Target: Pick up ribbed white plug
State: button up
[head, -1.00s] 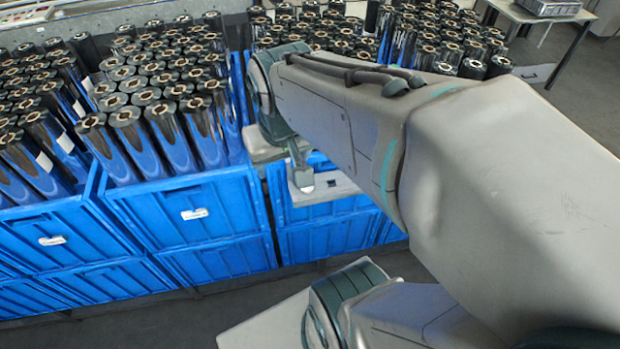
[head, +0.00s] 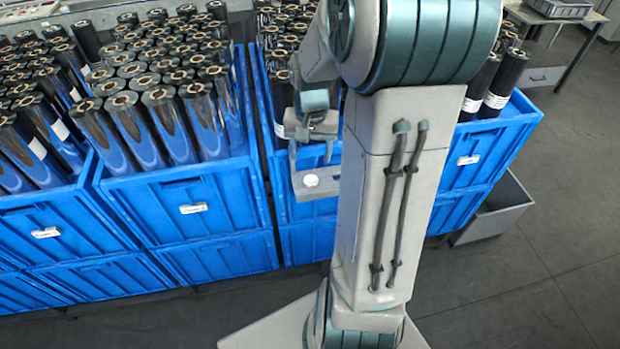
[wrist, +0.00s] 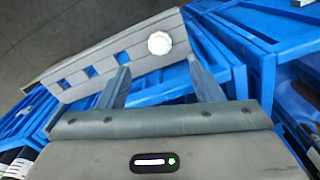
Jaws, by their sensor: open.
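The ribbed white plug (head: 311,180) is a small round piece on a grey slotted ledge (head: 325,190) at the front of the blue crates. In the wrist view the plug (wrist: 159,43) lies near the ledge's right end, with a scalloped edge. My gripper (head: 311,152) is open and empty, just behind the plug in the head view. In the wrist view its two fingers (wrist: 159,67) point toward the plug, which shows between and beyond the fingertips. I cannot tell the height gap between the fingertips and the plug.
Blue crates (head: 190,212) full of upright dark film rolls (head: 118,130) stand close behind and beside my gripper. A grey bin (head: 492,215) stands on the floor at the right. My arm hides part of the crates.

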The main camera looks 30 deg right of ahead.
aim_at(311, 178)
notch_tip(311, 178, down, 8)
jog(key=shift+s+f+p, duration=0.1)
jog(key=shift+f+p, duration=0.1)
jog(key=shift+p, duration=0.1)
dwell(0.3)
jog(key=c, duration=1.1)
